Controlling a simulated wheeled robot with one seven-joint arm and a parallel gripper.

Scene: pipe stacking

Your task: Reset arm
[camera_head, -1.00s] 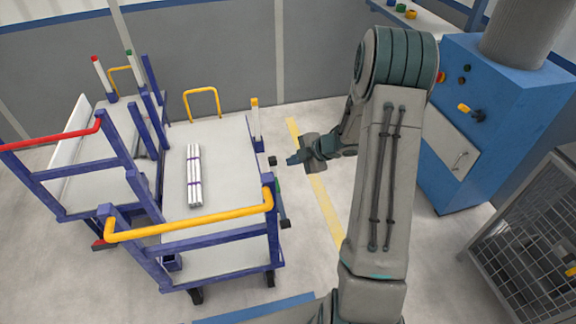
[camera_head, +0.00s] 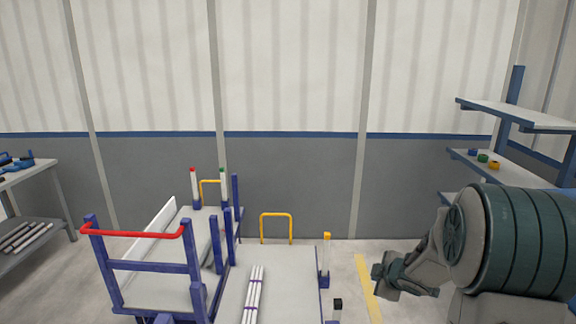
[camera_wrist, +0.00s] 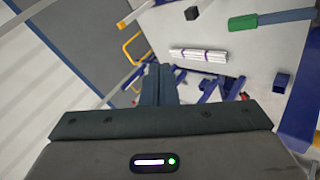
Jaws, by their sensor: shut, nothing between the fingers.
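My gripper (camera_wrist: 159,84) shows in the wrist view with its two dark fingers together and nothing between them. In the head view my arm is at the lower right, its wrist end folded and pointing left, and the fingertips are hard to make out. A bundle of pale pipes (camera_head: 254,296) lies on the trolley with the yellow handle (camera_head: 276,214). The bundle (camera_wrist: 198,55) also shows beyond the fingers in the wrist view. My gripper is apart from it, off to the trolley's right in the head view.
A second trolley with a red handle (camera_head: 132,234) stands at the left. A workbench (camera_head: 40,222) holding pipes on its lower shelf is at the far left. A wall shelf (camera_head: 520,115) is at the right. The grey wall (camera_head: 300,170) closes the back.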

